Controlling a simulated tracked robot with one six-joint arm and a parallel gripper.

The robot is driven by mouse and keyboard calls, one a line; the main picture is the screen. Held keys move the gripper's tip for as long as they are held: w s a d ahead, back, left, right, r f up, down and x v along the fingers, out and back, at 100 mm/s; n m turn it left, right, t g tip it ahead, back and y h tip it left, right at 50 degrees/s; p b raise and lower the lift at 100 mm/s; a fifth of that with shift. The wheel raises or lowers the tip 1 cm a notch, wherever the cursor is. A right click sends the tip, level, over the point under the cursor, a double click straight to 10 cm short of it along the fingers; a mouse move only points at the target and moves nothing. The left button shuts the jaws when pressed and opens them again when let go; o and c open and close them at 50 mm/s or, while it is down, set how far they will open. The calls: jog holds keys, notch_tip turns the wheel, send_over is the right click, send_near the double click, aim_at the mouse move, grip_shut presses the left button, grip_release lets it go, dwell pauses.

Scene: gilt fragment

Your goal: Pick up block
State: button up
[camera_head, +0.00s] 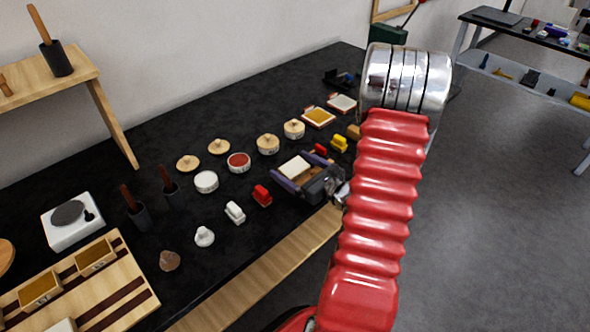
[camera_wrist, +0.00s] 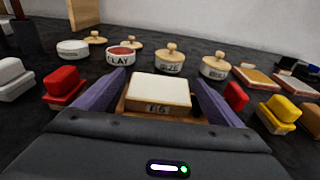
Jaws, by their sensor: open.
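The block (camera_wrist: 158,90) is cream-white on top with a tan wooden front edge bearing dark marks. In the head view the block (camera_head: 295,167) shows pale between the fingers of my gripper (camera_head: 300,172). The gripper body hides its near lower part.
Red blocks (camera_wrist: 62,86) and (camera_wrist: 236,96) flank the gripper, with a yellow one (camera_wrist: 280,112) at right. Lidded jars (camera_wrist: 171,60) and an open red jar (camera_wrist: 121,57) labelled CLAY stand behind. A wooden strip (camera_head: 262,268) edges the black worktop (camera_head: 120,185).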

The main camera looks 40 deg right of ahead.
jog(key=shift+c, duration=0.5)
jog(key=c, duration=1.1)
